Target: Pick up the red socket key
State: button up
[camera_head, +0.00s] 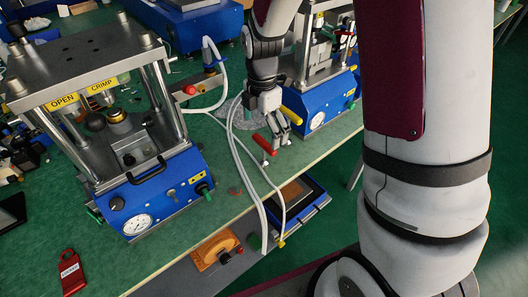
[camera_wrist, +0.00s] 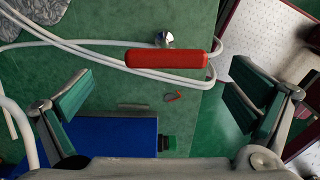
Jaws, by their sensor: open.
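The red socket key (camera_head: 263,143) lies on the green bench near its front edge, just below and beside my gripper (camera_head: 277,136). In the wrist view the red socket key (camera_wrist: 167,59) shows as a red handle lying crosswise, with a shiny metal socket end above it. My gripper (camera_wrist: 160,105) is open in the wrist view, with its green-padded fingers wide apart and nothing between them. The key is ahead of the fingers, apart from them. Part of the key is hard to see in the head view.
White hoses (camera_head: 236,135) run beside the key and over the bench edge; they also pass by it in the wrist view (camera_wrist: 85,48). A blue crimping press (camera_head: 160,195) stands left, another blue press (camera_head: 325,112) right. A red tag (camera_head: 71,272) lies at lower left.

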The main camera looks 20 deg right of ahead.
aim_at(264, 142)
jog(key=shift+s+d+f, duration=0.1)
jog(key=shift+s+f, duration=0.1)
jog(key=shift+f, duration=1.25)
jog(key=shift+s+f, duration=0.15)
jog(key=shift+f, duration=1.3)
jog(key=shift+c, duration=0.6)
jog(key=c, duration=1.2)
